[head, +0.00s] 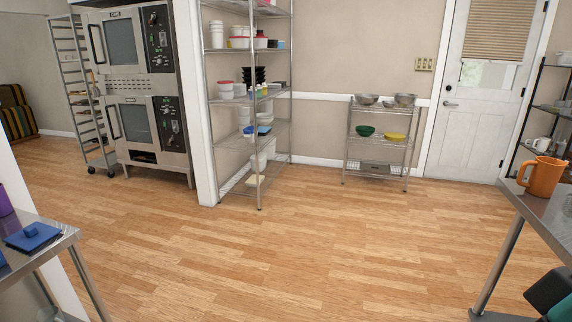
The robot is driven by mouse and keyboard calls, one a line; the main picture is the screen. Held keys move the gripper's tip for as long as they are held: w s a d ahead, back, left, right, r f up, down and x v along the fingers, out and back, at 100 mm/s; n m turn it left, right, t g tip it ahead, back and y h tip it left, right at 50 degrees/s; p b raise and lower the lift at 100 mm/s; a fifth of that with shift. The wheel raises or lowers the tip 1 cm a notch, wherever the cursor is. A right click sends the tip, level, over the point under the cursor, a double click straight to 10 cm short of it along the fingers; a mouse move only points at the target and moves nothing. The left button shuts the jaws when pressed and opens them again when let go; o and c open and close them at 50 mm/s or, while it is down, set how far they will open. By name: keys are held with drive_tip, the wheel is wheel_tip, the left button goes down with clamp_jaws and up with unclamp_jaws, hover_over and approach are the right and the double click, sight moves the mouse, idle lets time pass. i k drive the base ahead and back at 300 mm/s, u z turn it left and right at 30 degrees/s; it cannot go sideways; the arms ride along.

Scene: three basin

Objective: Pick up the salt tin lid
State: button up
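A blue square lid-like piece with a raised knob (32,236) lies flat near the corner of the steel table (62,243) at the lower left. It may be the salt tin lid, but no marking shows this. No salt tin can be made out. My gripper is not in view.
A purple cup (4,202) is cut off at the left edge. An orange mug (542,176) stands on the right steel table (548,212); a dark object (546,291) is below. A tall wire rack (247,143) and low shelf (378,140) line the wall. The wooden floor (290,250) between is clear.

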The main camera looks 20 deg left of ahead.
sight(30, 238)
drive_tip(key=u, duration=0.35)
drive_tip(key=i, duration=1.5)
drive_tip(key=u, duration=1.4)
drive_tip(key=i, duration=0.85)
drive_tip(key=u, duration=1.55)
drive_tip(key=i, duration=0.45)
drive_tip(key=u, duration=0.2)
